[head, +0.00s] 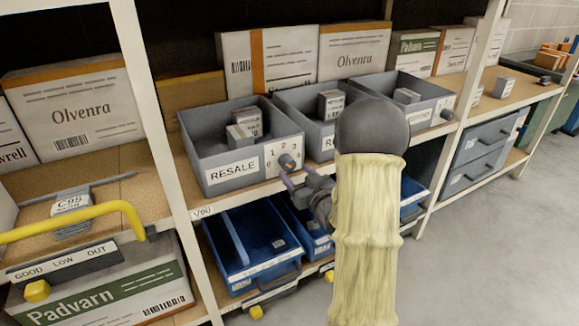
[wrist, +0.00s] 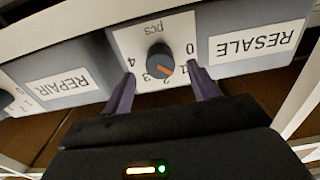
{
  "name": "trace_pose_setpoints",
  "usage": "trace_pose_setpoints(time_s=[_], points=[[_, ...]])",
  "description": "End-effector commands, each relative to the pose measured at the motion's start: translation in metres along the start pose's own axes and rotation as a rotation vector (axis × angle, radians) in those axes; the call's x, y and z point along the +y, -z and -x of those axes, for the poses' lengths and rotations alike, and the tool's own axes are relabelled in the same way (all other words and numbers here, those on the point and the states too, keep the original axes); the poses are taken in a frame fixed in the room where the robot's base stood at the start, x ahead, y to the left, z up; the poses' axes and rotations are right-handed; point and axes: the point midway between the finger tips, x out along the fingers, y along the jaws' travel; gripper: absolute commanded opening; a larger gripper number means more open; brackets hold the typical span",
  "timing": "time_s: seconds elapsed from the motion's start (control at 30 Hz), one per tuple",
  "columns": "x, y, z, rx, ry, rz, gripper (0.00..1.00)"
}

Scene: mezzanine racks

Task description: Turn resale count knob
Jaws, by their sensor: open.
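The resale count knob (head: 287,161) is dark and round, on a white dial plate at the front of the grey RESALE bin (head: 195,150). In the wrist view, which is upside down, the knob (wrist: 158,58) shows an orange pointer directed down-right, near the 2. The dial is marked 0 to 4 with "pcs". My gripper (head: 300,184) is open, with its purple fingers just below and right of the knob in the head view. In the wrist view the gripper (wrist: 163,88) has fingers spread wide, level with the dial's lower edge and apart from the knob.
The REPAIR bin (wrist: 70,90) stands beside the RESALE bin, with its own knob. Blue bins (head: 243,278) sit on the shelf below. A white rack upright (head: 150,115) stands left of the RESALE bin. Open grey floor (head: 490,255) lies to the right.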

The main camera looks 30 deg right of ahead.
Motion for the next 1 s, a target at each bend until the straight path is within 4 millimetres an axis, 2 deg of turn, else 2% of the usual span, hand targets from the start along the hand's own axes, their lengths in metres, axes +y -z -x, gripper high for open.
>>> trace_pose_setpoints(time_s=[0.1,0.3,0.63,0.67,0.87,1.0], points=[[-0.001,0.000,-0.021,0.001,0.002,0.000,0.59],[0.000,0.000,-0.045,0.000,0.000,0.000,0.59],[0.000,0.000,-0.050,0.000,-0.001,-0.001,0.59],[0.000,0.000,-0.050,0.000,-0.001,-0.001,0.56],[0.000,0.000,-0.049,0.000,-0.001,-0.001,0.16],[0.000,0.000,-0.049,0.000,-0.001,-0.002,0.15]])
